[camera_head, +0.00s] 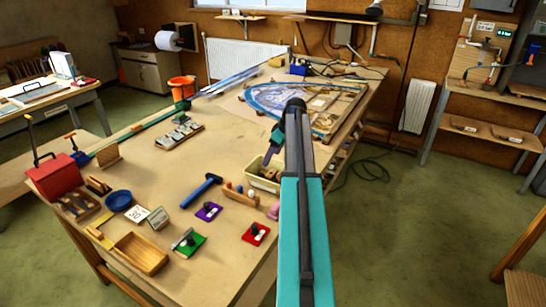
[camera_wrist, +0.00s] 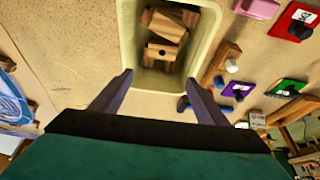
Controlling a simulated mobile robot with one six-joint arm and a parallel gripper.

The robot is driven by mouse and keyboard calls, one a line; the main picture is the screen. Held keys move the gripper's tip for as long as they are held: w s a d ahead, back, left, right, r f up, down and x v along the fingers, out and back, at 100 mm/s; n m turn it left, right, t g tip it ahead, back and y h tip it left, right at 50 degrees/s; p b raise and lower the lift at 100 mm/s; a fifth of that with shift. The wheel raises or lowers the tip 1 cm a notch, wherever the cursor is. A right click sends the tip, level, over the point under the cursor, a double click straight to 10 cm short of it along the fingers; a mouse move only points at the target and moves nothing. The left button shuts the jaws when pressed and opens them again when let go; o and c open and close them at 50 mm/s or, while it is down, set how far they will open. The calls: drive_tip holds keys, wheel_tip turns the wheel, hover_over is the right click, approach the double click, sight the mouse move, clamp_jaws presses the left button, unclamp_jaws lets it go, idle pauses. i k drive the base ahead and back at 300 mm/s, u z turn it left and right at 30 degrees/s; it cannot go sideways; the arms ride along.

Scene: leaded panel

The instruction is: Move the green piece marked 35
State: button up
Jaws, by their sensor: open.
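The green piece (camera_head: 190,246) lies flat on the workbench near its front, right of a wooden tray, with a dark knob and a pale label on it. It also shows at the right of the wrist view (camera_wrist: 285,88). Its number is too small to read. My gripper (camera_wrist: 160,78) is open and empty, its two fingers apart over the near end of a cream bin (camera_wrist: 126,32) of wooden blocks. In the head view my gripper (camera_head: 272,148) is beyond the green piece and to its right, partly hidden by my arm.
A purple piece (camera_head: 209,211) and a red piece (camera_head: 256,233) lie near the green one. A blue hammer (camera_head: 201,190), a wooden rack (camera_head: 241,197), a wooden tray (camera_head: 142,254) and a blue bowl (camera_head: 118,200) are around them. The leaded panel (camera_head: 335,108) lies at the back.

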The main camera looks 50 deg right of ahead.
sight(191, 242)
drive_tip(key=k, duration=1)
